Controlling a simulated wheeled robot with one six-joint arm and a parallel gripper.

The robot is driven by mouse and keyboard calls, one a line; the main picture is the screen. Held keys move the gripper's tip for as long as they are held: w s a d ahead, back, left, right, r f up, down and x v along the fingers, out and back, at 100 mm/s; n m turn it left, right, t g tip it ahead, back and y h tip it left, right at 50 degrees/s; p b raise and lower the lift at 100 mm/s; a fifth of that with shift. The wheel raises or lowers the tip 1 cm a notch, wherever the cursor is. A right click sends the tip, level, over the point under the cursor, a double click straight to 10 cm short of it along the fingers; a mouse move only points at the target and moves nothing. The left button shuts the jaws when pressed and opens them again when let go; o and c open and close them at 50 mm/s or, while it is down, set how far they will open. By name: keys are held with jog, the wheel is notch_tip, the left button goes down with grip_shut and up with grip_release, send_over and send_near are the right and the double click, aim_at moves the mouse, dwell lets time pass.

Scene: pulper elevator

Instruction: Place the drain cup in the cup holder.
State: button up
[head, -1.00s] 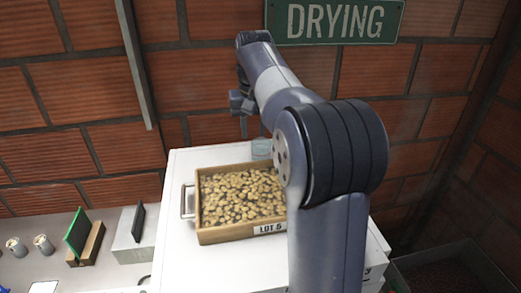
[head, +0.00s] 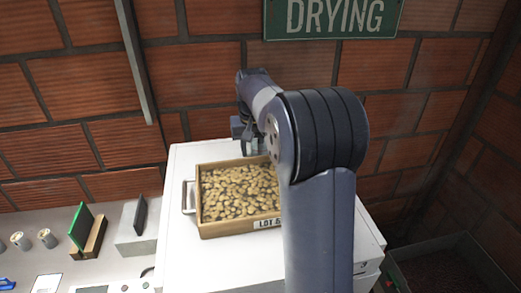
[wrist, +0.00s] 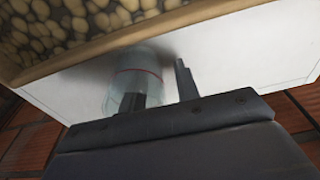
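The drain cup is a clear cup with a thin red line (wrist: 145,76), standing on the white top beside the wooden tray in the wrist view. My gripper (wrist: 158,82) is at the cup with its fingers apart. One finger overlaps the cup in the picture; the other is to the right of its wall. I cannot tell whether the first finger is inside the cup or in front of it. In the head view my gripper (head: 247,146) is lowered behind the tray, and it and the arm mostly hide the cup. I cannot make out a cup holder.
A wooden tray of beans marked LOT 5 (head: 240,228) fills much of the white cabinet top (head: 177,240). A brick wall (head: 200,60) rises behind. A counter at left holds two small cups, a green-faced stand (head: 81,226) and a grey box (head: 136,238).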

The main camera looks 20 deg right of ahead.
grip_shut()
jog(key=shift+r, duration=0.15)
